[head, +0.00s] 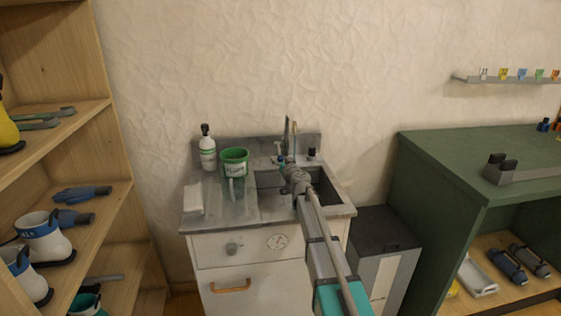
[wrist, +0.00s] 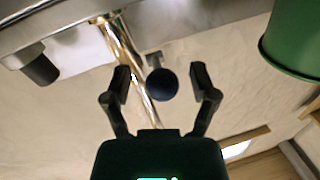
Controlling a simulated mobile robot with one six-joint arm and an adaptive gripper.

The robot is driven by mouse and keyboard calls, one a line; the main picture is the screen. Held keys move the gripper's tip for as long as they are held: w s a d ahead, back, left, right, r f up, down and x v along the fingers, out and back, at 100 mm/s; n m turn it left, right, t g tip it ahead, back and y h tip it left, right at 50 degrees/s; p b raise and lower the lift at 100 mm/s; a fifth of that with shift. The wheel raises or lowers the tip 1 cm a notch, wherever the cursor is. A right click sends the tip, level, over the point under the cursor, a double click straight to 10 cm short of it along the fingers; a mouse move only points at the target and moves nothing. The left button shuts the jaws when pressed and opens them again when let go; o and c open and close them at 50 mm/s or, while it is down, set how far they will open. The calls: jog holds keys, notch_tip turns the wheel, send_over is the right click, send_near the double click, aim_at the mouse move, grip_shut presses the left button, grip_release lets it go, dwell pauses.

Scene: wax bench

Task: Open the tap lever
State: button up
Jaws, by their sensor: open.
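The tap (head: 291,138) stands at the back of the sink, partly hidden by my arm in the head view. In the wrist view, its shiny metal pipe (wrist: 128,52) runs past the left finger. A round dark blue knob (wrist: 162,85), which looks like the end of the tap lever, shows between the fingers with space on both sides. My gripper (wrist: 160,73) is open, its fingers either side of the knob in the picture; I cannot tell the depth between them. In the head view my gripper (head: 284,164) is over the sink by the tap, its fingers hard to make out.
The sink (head: 267,180) lies under my arm. A green-rimmed bucket (head: 234,161) stands left of it and shows at right in the wrist view (wrist: 293,40). A white bottle (head: 207,152) stands further left, with a white block (head: 194,199) in front. A dark bottle-like object (head: 312,153) is right of the tap.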

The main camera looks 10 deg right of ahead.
jog(key=shift+s, duration=0.15)
jog(key=s+d, duration=0.2)
jog(key=s, duration=0.9)
jog(key=shift+s+d, duration=0.15)
jog(key=shift+s, duration=0.1)
jog(key=shift+w+r, duration=0.1)
jog(key=shift+r, duration=0.1)
jog(key=c, duration=0.6)
jog(key=shift+w+r+y+p, duration=0.25)
jog(key=shift+r+p, duration=0.35)
jog(key=shift+p, duration=0.45)
jog(key=c, duration=0.4)
jog(key=r+g+p, duration=0.1)
jog(key=p, duration=0.1)
jog(key=w+r+y+p, duration=0.1)
jog(key=r+p, duration=0.1)
jog(key=r+g+p, duration=0.1)
jog(key=p, duration=0.2)
jog(key=shift+w+a+r+g+y, duration=0.15)
jog(key=shift+a+g+y, duration=0.1)
jog(key=shift+g, duration=0.05)
grip_shut()
jog(key=shift+w+d+r+m+g+h+p, duration=0.25)
jog(key=shift+d+r+m+g+p, duration=0.55)
jog(key=shift+p, duration=1.9)
jog(key=shift+w+d+r+m+g+h+p, duration=0.1)
jog(key=shift+d+r+m+g+h+p, duration=0.2)
jog(key=shift+d+r+g+p, duration=1.65)
